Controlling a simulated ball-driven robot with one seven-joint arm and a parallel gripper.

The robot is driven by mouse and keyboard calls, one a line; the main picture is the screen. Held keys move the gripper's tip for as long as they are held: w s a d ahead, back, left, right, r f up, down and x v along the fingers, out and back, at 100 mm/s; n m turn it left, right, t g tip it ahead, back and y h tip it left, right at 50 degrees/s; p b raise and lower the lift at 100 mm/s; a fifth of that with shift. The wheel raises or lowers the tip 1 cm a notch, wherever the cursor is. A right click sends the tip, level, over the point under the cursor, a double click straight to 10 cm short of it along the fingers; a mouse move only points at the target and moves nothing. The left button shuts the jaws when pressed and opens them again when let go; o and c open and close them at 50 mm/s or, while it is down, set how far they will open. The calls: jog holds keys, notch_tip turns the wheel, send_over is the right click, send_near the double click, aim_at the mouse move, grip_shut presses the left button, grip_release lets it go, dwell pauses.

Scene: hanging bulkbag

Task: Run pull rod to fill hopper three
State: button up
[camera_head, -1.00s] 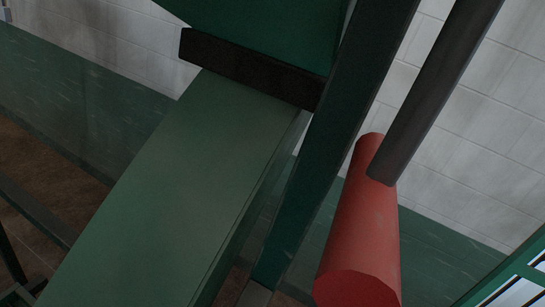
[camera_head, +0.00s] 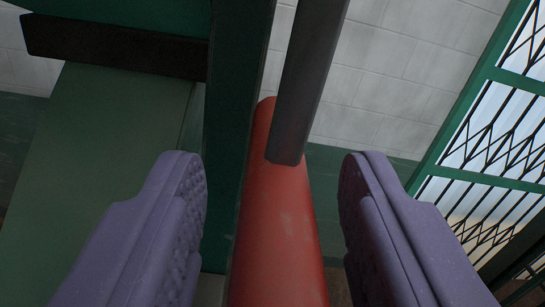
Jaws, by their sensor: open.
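A red cylindrical handle (camera_head: 277,230) runs up the middle of the view, joined near its far end to a dark grey rod (camera_head: 308,75) that rises out of the top of the picture. My gripper (camera_head: 272,185) is open, with one purple padded finger on each side of the red handle. Gaps show between the handle and both fingers, with the left finger a little nearer to it. The near end of the handle is cut off by the bottom edge. A green hopper or chute (camera_head: 100,160) slopes down at the left; which hopper it is cannot be told.
A dark green upright post (camera_head: 235,120) stands close left of the handle. A dark crossbar (camera_head: 115,50) spans the top left. A green-framed lattice gate or window (camera_head: 495,130) is at right, before a pale block wall (camera_head: 400,70).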

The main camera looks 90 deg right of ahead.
grip_shut()
notch_tip(320, 180, down, 9)
jog(key=b, duration=1.2)
jog(key=shift+r, duration=0.25)
grip_release()
jog(key=a+b, duration=0.1)
jog(key=a, duration=0.6)
jog(key=shift+s+a, duration=0.35)
jog(key=shift+a, duration=0.05)
